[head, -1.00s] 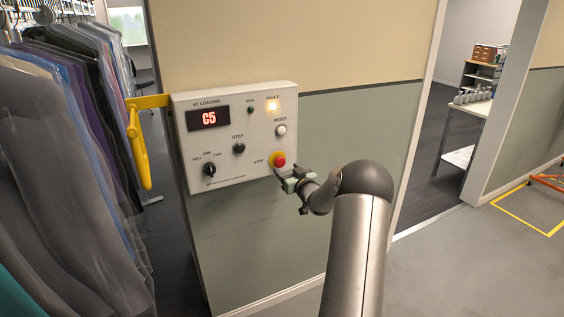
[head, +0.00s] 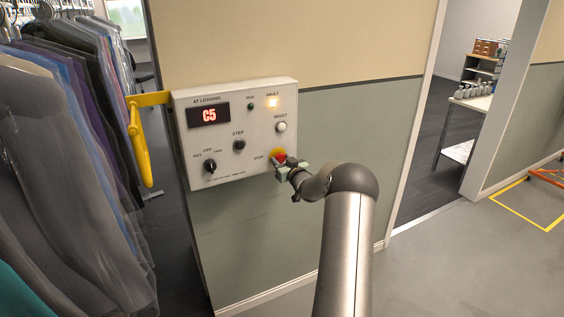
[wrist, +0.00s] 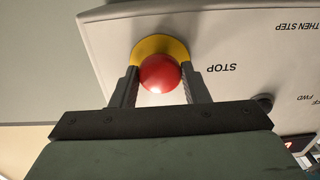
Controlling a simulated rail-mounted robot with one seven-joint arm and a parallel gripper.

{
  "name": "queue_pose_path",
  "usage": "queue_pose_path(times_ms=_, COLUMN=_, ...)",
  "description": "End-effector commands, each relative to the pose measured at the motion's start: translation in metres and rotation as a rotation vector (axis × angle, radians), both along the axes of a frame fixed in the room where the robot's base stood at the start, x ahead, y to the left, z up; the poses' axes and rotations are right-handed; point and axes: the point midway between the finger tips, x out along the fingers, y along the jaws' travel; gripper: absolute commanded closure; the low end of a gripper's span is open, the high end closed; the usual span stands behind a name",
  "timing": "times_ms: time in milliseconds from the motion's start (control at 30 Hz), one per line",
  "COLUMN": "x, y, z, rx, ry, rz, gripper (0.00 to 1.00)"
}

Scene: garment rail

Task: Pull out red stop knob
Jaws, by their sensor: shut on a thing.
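The red stop knob (wrist: 160,74) sits on its yellow ring (wrist: 150,45) beside the word STOP in the wrist view. In the head view the knob (head: 281,157) is at the lower right of the white control panel (head: 205,172), partly hidden by my gripper. My gripper (wrist: 160,80) has one finger on each side of the knob and is shut on it; in the head view my gripper (head: 284,165) reaches the panel from the lower right.
The panel also carries a display (head: 209,115) reading C5, a lit fault lamp (head: 272,102), a white reset button (head: 281,127), a step knob (head: 239,145) and a selector (head: 210,166). A yellow rail (head: 142,150) and bagged garments (head: 70,160) are at left.

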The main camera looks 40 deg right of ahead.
Motion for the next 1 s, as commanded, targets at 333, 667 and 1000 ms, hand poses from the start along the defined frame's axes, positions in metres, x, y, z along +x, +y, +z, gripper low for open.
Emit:
queue_pose_path(times_ms=333, x=-0.018, y=0.003, z=-0.001, rx=0.000, ry=0.001, rz=0.000, gripper=1.00)
queue_pose_path(times_ms=667, x=-0.018, y=0.003, z=-0.001, rx=0.002, ry=0.003, rz=0.000, gripper=0.37)
queue_pose_path(times_ms=1000, x=-0.027, y=0.004, z=-0.002, rx=0.000, ry=0.002, rz=-0.001, gripper=0.37)
